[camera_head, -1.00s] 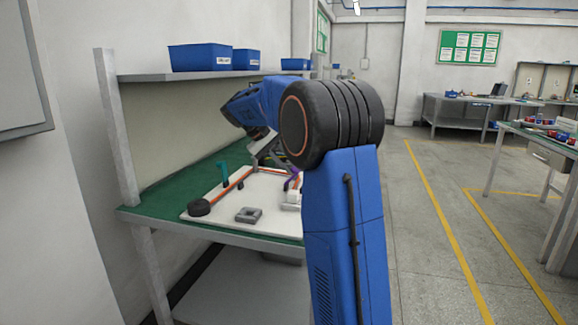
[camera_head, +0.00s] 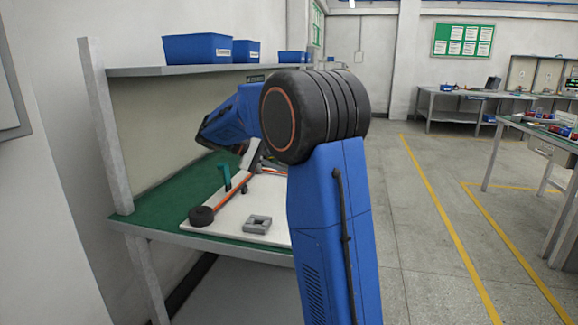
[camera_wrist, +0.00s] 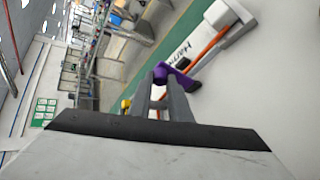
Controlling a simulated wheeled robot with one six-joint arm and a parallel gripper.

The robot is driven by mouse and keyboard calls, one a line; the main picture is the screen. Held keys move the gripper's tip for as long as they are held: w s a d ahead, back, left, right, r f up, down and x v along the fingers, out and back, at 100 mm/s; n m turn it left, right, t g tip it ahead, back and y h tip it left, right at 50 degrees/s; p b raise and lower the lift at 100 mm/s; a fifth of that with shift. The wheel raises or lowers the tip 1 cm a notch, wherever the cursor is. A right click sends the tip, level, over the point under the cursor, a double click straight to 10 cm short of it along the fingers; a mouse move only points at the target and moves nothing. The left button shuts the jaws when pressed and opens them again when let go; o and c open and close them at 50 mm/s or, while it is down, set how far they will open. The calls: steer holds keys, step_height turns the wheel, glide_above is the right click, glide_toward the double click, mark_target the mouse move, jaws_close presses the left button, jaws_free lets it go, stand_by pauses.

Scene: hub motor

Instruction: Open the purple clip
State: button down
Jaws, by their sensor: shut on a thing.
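The purple clip (camera_wrist: 178,77) shows in the wrist view at the tips of my grey gripper fingers. My gripper (camera_wrist: 163,82) is shut on it. An orange cable (camera_wrist: 206,48) runs close beside the clip, over a white board (camera_wrist: 186,60) with black lettering. In the head view, my gripper (camera_head: 252,160) is over the far part of the white board (camera_head: 205,233), partly hidden by my arm. The purple clip is hidden there.
A teal clip (camera_head: 225,174) stands beside the orange cable (camera_head: 233,194). A black round part (camera_head: 201,216) and a grey square block (camera_head: 257,224) lie at the board's front. A shelf (camera_head: 170,70) with blue bins (camera_head: 197,48) hangs above the green bench (camera_head: 150,215).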

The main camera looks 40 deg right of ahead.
steer(key=shift+w+a+f+n+g+h, duration=0.45)
steer(key=shift+w+g+h, duration=0.2)
steer(key=shift+g+h, duration=0.25)
steer(key=shift+a, duration=0.1)
steer(key=c, duration=1.6)
jaws_free()
steer(key=shift+c, duration=0.2)
steer(key=v, duration=0.7)
steer(key=shift+w+a, duration=0.15)
steer(key=shift+a, duration=0.1)
